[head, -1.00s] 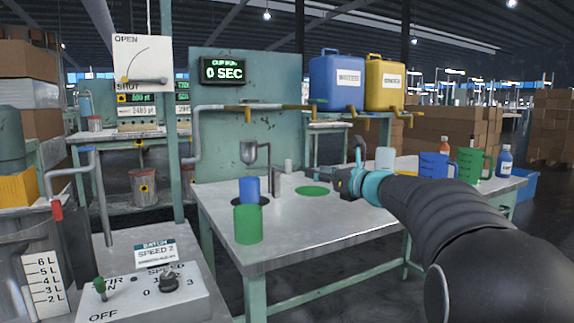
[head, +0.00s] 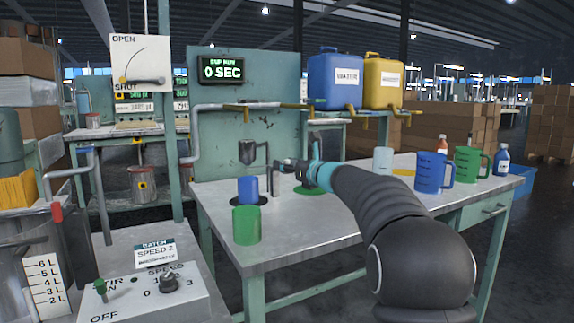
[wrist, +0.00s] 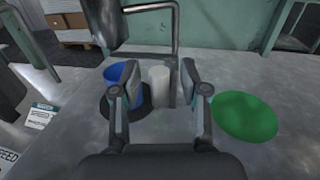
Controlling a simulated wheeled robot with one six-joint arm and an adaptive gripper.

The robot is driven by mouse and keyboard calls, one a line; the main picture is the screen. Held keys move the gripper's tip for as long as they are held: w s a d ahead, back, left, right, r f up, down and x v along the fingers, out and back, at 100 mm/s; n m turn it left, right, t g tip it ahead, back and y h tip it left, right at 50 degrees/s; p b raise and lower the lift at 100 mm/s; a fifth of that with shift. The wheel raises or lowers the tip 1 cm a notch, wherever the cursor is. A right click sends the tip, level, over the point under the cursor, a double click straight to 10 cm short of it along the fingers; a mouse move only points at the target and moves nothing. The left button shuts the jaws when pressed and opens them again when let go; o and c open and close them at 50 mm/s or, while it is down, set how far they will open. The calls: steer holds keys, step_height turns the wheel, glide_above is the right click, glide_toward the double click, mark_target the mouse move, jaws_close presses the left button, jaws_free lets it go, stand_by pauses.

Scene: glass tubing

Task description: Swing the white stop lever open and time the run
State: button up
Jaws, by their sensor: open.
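The grey flow cup (head: 248,151) hangs on a bent-rod stand (head: 270,178) over a blue beaker (head: 248,190), which stands on a black disc. The cup display (head: 222,71) reads 0 SEC. My gripper (head: 283,166) is right of the stand, pointing left. In the wrist view my gripper (wrist: 160,72) is open, fingers spread. Between them shows a short white upright piece (wrist: 159,87), right of the blue beaker (wrist: 118,75); I see no contact. I cannot tell whether this piece is the white stop lever, and no other white lever shows clearly.
A green disc (wrist: 245,115) lies right of my gripper. A green cup (head: 246,225) stands at the table's front left. Several jugs and bottles stand at the right, including a blue jug (head: 431,171). Pipes (head: 235,107) cross the back panel.

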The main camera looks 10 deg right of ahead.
steer(key=shift+c, duration=0.2)
jaws_close()
